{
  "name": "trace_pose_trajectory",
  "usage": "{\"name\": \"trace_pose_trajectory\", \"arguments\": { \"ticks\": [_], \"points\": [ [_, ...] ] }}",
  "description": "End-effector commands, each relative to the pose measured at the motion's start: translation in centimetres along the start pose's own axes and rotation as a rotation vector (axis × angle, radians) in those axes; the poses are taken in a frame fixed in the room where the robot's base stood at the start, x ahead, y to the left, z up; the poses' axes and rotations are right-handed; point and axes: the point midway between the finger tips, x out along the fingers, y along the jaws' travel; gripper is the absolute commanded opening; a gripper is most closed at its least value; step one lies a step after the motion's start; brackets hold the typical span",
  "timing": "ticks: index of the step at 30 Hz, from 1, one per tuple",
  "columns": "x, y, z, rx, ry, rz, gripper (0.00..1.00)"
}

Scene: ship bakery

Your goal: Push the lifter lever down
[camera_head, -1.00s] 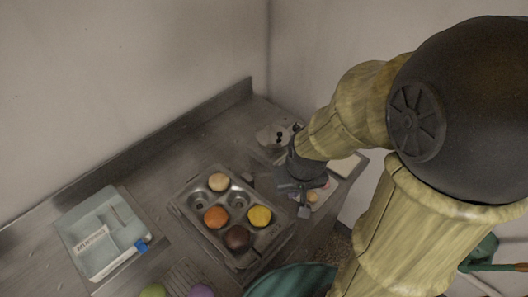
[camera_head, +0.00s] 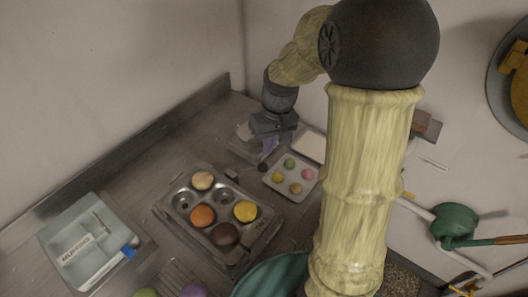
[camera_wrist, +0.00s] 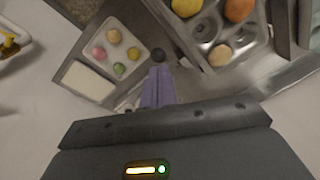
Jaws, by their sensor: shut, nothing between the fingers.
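A round black knob (camera_head: 262,167), which looks like the end of the lifter lever, shows beside the right side of the metal muffin tin (camera_head: 180,222). The lever's arm is not clearly visible. My gripper (camera_head: 267,152) is shut and empty, its fingers pointing down just above and behind the knob. In the wrist view the knob (camera_wrist: 158,55) lies just beyond the purple fingertips of my gripper (camera_wrist: 158,72). I cannot tell whether they touch. The tin holds several coloured round pieces and has empty cups; part of it (camera_wrist: 222,62) shows in the wrist view.
A small tray (camera_head: 281,187) with several coloured balls stands right of the knob, near a white slab (camera_head: 312,147). A pale blue labelled box (camera_head: 88,240) lies at the left. A teal bowl (camera_head: 270,280) is at the front. The wall and counter's raised edge are behind.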

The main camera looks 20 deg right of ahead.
Motion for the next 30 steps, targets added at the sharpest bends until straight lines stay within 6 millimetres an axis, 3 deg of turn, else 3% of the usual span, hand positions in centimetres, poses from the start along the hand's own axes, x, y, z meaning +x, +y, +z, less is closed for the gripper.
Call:
{"name": "trace_pose_trajectory", "arguments": {
  "ticks": [6, 12, 24, 30],
  "points": [
    [-1.7, 2.7, -5.2, -0.082, -0.043, -0.152, 0.0],
    [-3.1, 4.3, -7.5, -0.147, -0.042, -0.259, 0.0],
    [-3.3, 4.4, -7.8, -0.16, -0.043, -0.275, 0.0],
    [-2.1, 4.0, -7.7, -0.16, -0.046, -0.276, 0.0]
  ]
}}
